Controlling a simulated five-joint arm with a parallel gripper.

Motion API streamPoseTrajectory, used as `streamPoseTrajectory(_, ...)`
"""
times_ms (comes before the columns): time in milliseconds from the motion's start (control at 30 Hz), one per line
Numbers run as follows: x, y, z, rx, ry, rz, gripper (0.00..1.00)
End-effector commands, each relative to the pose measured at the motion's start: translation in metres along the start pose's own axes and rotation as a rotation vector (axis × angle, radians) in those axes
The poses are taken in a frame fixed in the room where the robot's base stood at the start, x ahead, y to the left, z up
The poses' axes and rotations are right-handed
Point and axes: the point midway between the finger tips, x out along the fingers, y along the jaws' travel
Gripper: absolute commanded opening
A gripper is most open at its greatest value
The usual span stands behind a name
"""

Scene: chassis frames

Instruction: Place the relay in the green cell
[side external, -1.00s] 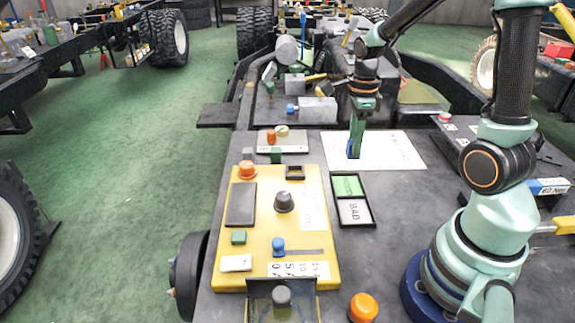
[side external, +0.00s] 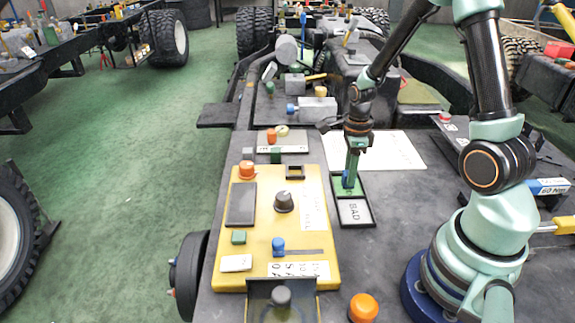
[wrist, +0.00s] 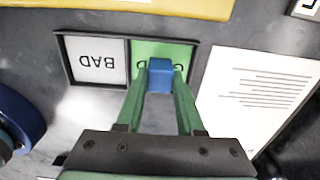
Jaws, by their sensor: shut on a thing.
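The relay is a small blue block (wrist: 160,74), held between the green fingers of my gripper (wrist: 160,84) in the wrist view. In the side view my gripper (side external: 349,177) points down with the relay (side external: 347,182) at its tips. It is over the green cell (wrist: 147,49) of a black two-cell tray (wrist: 63,62) and hides part of that cell's lettering. I cannot tell whether the relay touches the cell floor. The other cell is white, marked BAD (wrist: 97,61), and empty.
A yellow panel (side external: 310,255) with knobs and blocks lies left of the tray in the side view. A white printed sheet (side external: 398,150) lies behind the tray. An orange button (side external: 363,307) stands in front. Dark bench surface is bare right of the tray.

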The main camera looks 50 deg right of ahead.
Motion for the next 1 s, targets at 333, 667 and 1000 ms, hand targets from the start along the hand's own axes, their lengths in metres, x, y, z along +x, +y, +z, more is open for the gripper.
streamPoseTrajectory(333,0.003,0.0,0.0,0.0,0.0,0.0,0.66)
streamPoseTrajectory(667,-0.003,0.0,0.0,0.0,0.0,-0.001,0.66)
streamPoseTrajectory(1000,-0.057,-0.001,0.001,0.0,-0.002,-0.006,0.66)
